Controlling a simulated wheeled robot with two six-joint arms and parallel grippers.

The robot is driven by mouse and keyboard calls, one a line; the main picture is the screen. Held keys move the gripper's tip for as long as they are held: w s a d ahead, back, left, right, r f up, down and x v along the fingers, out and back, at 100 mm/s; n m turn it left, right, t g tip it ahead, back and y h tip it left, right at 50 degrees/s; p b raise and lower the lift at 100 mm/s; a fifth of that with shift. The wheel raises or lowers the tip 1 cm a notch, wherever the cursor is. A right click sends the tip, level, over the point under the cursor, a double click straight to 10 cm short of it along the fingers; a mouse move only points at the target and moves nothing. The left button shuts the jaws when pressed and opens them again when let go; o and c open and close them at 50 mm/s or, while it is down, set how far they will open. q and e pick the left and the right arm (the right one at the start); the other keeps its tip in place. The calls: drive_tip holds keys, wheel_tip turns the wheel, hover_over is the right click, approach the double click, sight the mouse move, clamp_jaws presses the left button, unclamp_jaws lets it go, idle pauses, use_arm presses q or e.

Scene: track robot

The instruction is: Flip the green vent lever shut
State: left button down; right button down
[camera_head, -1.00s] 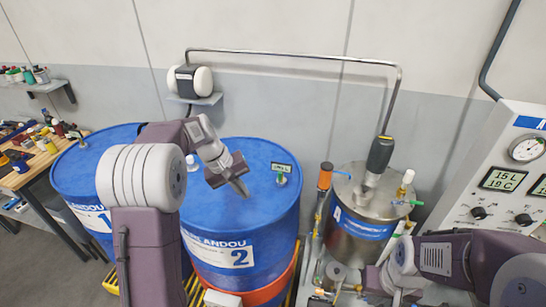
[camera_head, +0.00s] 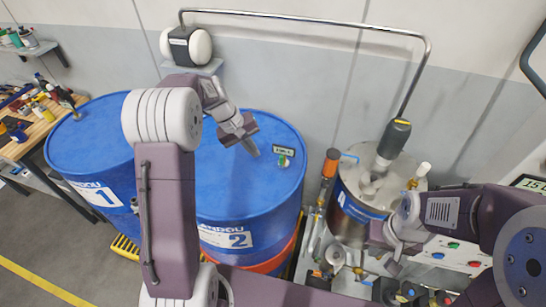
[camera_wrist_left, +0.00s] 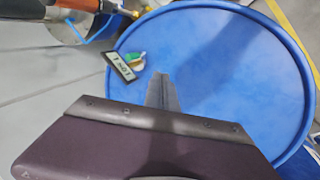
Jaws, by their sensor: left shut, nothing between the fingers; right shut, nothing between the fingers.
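The green vent lever (camera_head: 282,162) sits on a small fitting on the lid of blue barrel 2 (camera_head: 235,190), beside a small label plate (camera_head: 285,151). In the left wrist view the green lever (camera_wrist_left: 138,65) and a white part are at the upper left, just behind the label plate (camera_wrist_left: 125,64). My left gripper (camera_head: 252,150) is shut and empty above the lid, a short way left of the fitting. Its fingers (camera_wrist_left: 161,88) point towards the lid, apart from the lever. My right gripper (camera_head: 393,266) is shut and empty in front of the steel tank.
Blue barrel 1 (camera_head: 92,140) stands to the left. The steel tank (camera_head: 350,190), with an orange-handled fitting (camera_head: 330,163) beside it, stands to the right. A bent pipe (camera_head: 300,18) runs above. Most of barrel 2's lid is clear.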

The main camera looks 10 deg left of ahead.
sight(281, 162)
use_arm(q)
drive_tip(key=w+d+f+p, duration=0.1)
drive_tip(key=f, duration=0.1)
drive_tip(key=w+d+f+p, duration=0.1)
drive_tip(key=d+f, duration=0.1)
drive_tip(key=w+d+f+p, duration=0.1)
drive_tip(key=d+f, duration=0.1)
drive_tip(key=shift+d+p, duration=0.1)
drive_tip(key=shift+p, duration=0.2)
drive_tip(key=shift+w+d+f, duration=0.1)
drive_tip(key=shift+w+d, duration=0.05)
drive_tip(key=shift+d, duration=0.05)
drive_tip(key=shift+s, duration=0.2)
drive_tip(key=shift+a, duration=0.1)
